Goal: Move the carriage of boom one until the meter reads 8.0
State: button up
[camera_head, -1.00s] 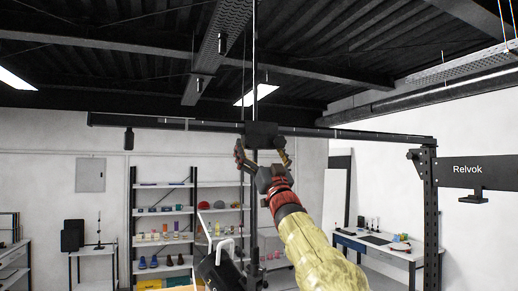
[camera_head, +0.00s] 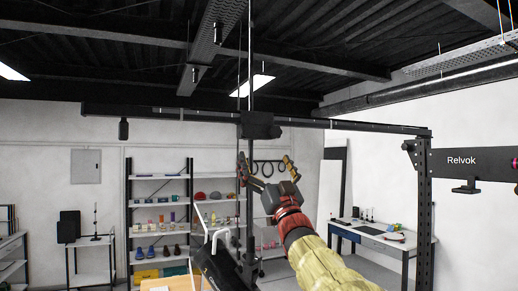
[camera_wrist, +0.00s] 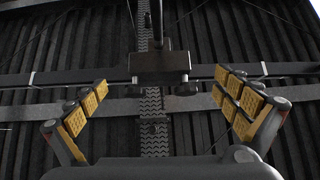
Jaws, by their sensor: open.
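The boom (camera_head: 350,125) is a long dark horizontal beam below the ceiling, with pale marks along part of it. A black block-shaped carriage (camera_head: 258,126) sits on it near the middle, with thin upright rods above. My gripper (camera_head: 264,162) is open and empty just below the carriage, apart from it. In the wrist view the carriage (camera_wrist: 160,64) lies beyond and between the spread yellow-padded fingers (camera_wrist: 160,88). I cannot tell which boom this is by number. No meter reading is legible.
A black cylinder (camera_head: 123,129) hangs from the boom's left end. A dark post (camera_head: 425,210) stands at the right, beside an arm marked "Relvok" (camera_head: 475,162). Shelves (camera_head: 160,215) and a desk (camera_head: 370,240) stand behind. The air around my gripper looks clear.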

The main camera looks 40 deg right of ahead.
jog(key=v, duration=0.2)
jog(key=shift+s+f, duration=0.15)
jog(key=shift+f, duration=0.05)
dwell(0.4)
